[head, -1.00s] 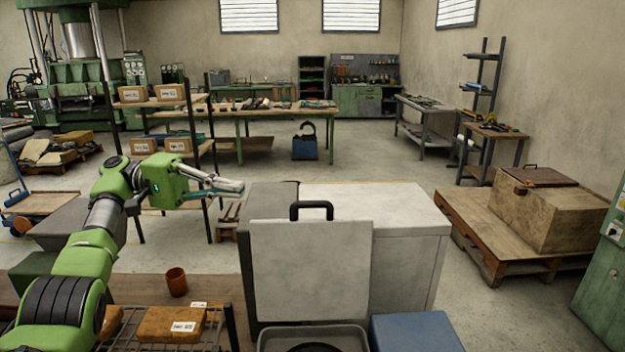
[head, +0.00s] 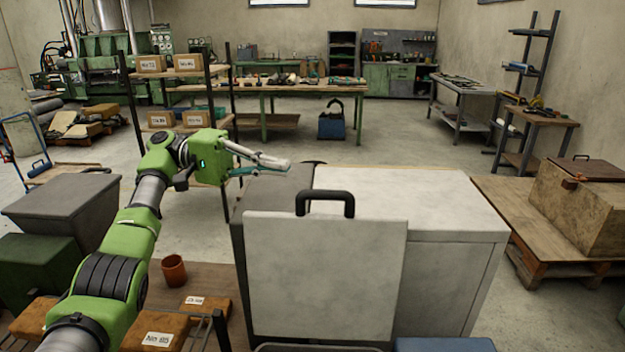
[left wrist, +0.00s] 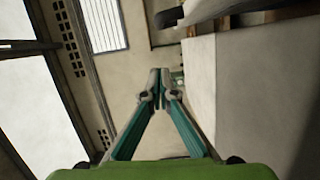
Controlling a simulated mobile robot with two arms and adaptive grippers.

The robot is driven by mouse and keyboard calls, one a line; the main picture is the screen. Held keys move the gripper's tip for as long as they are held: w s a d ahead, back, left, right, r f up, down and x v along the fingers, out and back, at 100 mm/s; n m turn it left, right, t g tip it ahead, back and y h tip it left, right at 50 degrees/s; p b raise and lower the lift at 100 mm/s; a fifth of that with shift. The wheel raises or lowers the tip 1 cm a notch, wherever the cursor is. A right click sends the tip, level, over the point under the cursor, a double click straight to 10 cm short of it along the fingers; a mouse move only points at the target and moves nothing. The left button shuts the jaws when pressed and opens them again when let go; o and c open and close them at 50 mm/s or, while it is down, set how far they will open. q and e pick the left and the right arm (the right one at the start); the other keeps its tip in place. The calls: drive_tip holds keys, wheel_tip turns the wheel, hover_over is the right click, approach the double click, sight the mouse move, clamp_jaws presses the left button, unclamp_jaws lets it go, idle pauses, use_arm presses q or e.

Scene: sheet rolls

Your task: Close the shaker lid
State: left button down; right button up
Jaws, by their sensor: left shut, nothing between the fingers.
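The shaker lid (head: 325,275) is a pale grey panel with a black handle (head: 325,198) on its top edge. It stands upright, open, in the lower middle of the head view. My left gripper (head: 288,168) is above and to the left of the lid in the picture, apart from it, with its fingers pointing right. The left wrist view shows the fingertips (left wrist: 159,72) together with nothing between them. The shaker's body below the lid is mostly cut off by the bottom edge. My right gripper is not in view.
A blue box (head: 445,345) is at the lower right of the lid. A brown cup (head: 174,270) and labelled orange packages (head: 155,335) are at lower left.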

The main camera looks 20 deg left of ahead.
use_arm(q)
drive_tip(key=d+p, duration=0.3)
drive_tip(key=d, duration=0.4)
drive_tip(key=shift+w+d, duration=0.1)
drive_tip(key=shift+d, duration=0.2)
drive_tip(key=s, duration=0.1)
drive_tip(key=s+p, duration=0.1)
drive_tip(key=shift+s+d+f, duration=0.15)
drive_tip(key=shift+s, duration=0.2)
drive_tip(key=shift+s+f+p, duration=0.15)
drive_tip(key=shift+s+p, duration=0.35)
drive_tip(key=shift+s, duration=0.1)
drive_tip(key=shift+d, duration=0.1)
